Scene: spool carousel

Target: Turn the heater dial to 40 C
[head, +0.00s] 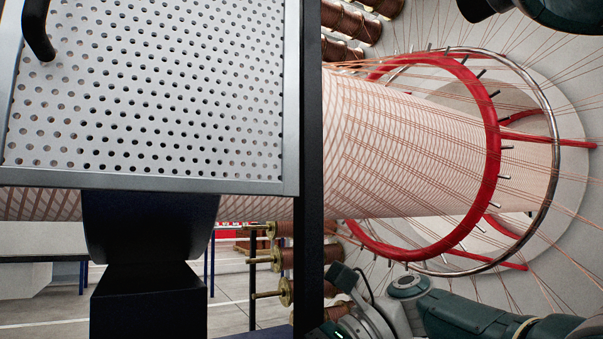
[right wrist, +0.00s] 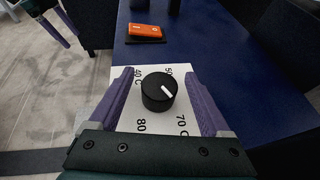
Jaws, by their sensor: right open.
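The heater dial (right wrist: 156,94) is a round black knob with a white pointer mark, on a white scale plate (right wrist: 160,126) in the right wrist view. The pointer faces right and slightly down, away from the 40 C label at the upper left. My right gripper (right wrist: 158,76) is open, with one purple finger on each side of the dial. I cannot tell whether the fingers touch it. Purple and dark parts at the top left may be my left gripper.
The plate lies on a dark blue surface (right wrist: 225,75). An orange object (right wrist: 145,31) lies on a black pad beyond the dial. The head view shows a perforated panel (head: 150,90), a red ring (head: 490,130), a striped woven tube (head: 400,150) and several copper spools (head: 285,258).

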